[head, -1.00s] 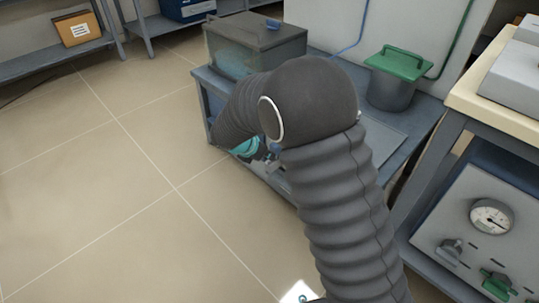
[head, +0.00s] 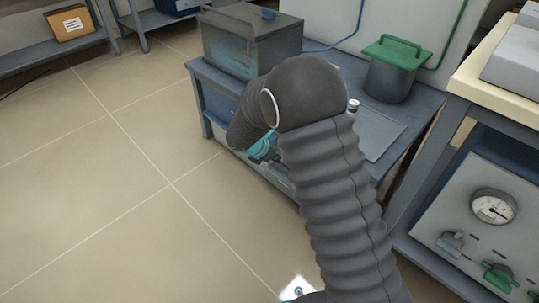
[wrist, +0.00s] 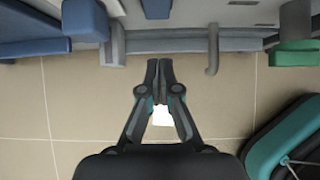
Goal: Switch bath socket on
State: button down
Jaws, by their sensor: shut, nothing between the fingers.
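My gripper (wrist: 160,75) is shut and empty in the wrist view, its fingertips together just in front of a grey panel edge (wrist: 160,45). A blue block (wrist: 85,20) sits on that panel to the left, a grey hooked handle (wrist: 212,50) to the right of the tips, and a green block (wrist: 295,52) farther right. I cannot tell which of these is the bath socket switch. In the head view a glass-sided bath with a grey lid (head: 250,40) stands on the blue-grey bench (head: 408,98). My arm hides most of the bench front; only a little of my teal gripper (head: 262,148) shows.
A pot with a green lid (head: 393,68) stands on the bench. At right a unit with a gauge (head: 493,207), a grey knob (head: 451,243) and a green knob (head: 500,277) is close to my arm. Open tiled floor (head: 90,190) lies left.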

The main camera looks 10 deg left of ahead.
jog(key=shift+w+d+f, duration=0.35)
jog(key=shift+w+d, duration=0.2)
jog(key=shift+w, duration=0.15)
jog(key=shift+w+d+f, duration=0.4)
jog(key=shift+w+d, duration=0.1)
jog(key=shift+w, duration=0.2)
jog(key=shift+w+d+f, duration=0.35)
jog(key=shift+w+d, duration=0.2)
jog(key=shift+w, duration=0.15)
jog(key=shift+w+d+f, duration=0.1)
jog(key=shift+w+d, duration=0.05)
jog(key=shift+w, duration=0.05)
jog(key=shift+r+p, duration=0.6)
jog(key=shift+r, duration=0.3)
jog(key=shift+s, duration=0.1)
